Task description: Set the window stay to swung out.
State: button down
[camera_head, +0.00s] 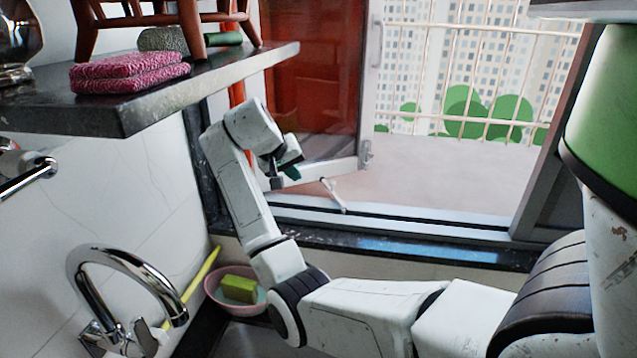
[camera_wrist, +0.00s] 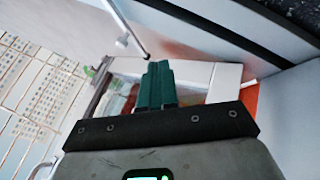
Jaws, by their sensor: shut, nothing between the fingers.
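The window stay (camera_head: 334,196) is a thin pale bar near the window's lower track, slanting up and left from the sill. In the wrist view a pale rod that looks like the stay (camera_wrist: 130,30) reaches down toward the fingertips, ending in a dark tip. My gripper (camera_head: 291,172) is beside the sash's bottom rail, left of the stay. Its teal fingers are shut and empty in the wrist view (camera_wrist: 157,68). Whether they touch the rod, I cannot tell. The window sash (camera_head: 318,164) stands open, with reddish glass and a pale frame.
A chrome faucet (camera_head: 125,265) and a pink bowl (camera_head: 225,300) with a green sponge (camera_head: 239,288) are below. A railing (camera_head: 480,30) stands outside the opening.

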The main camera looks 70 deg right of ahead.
aim_at(332, 182)
jog(key=p+x, duration=0.1)
jog(key=x, duration=0.9)
jog(key=shift+d+f+p, duration=0.1)
jog(key=shift+f+p, duration=0.05)
jog(key=shift+p, duration=0.2)
jog(key=shift+s+d+r+p, duration=0.1)
jog(key=shift+s+d+p, duration=0.2)
jog(key=shift+s, duration=0.25)
jog(key=shift+s+d+r+p, duration=0.1)
jog(key=shift+s+d+p, duration=0.1)
jog(key=shift+s+d, duration=0.3)
jog(key=shift+s+d+f, duration=0.1)
jog(key=shift+s+d, duration=0.2)
jog(key=shift+s, duration=0.2)
jog(key=d+m, duration=0.1)
jog(key=s+d+m+g+b, duration=0.1)
jog(key=m, duration=0.1)
jog(key=shift+s+g+y, duration=0.25)
jog(key=shift+g+y, duration=0.05)
jog(key=shift+y, duration=0.1)
jog(key=shift+s+d, duration=0.35)
jog(key=shift+s, duration=0.25)
jog(key=b+v, duration=0.1)
jog(key=v, duration=1)
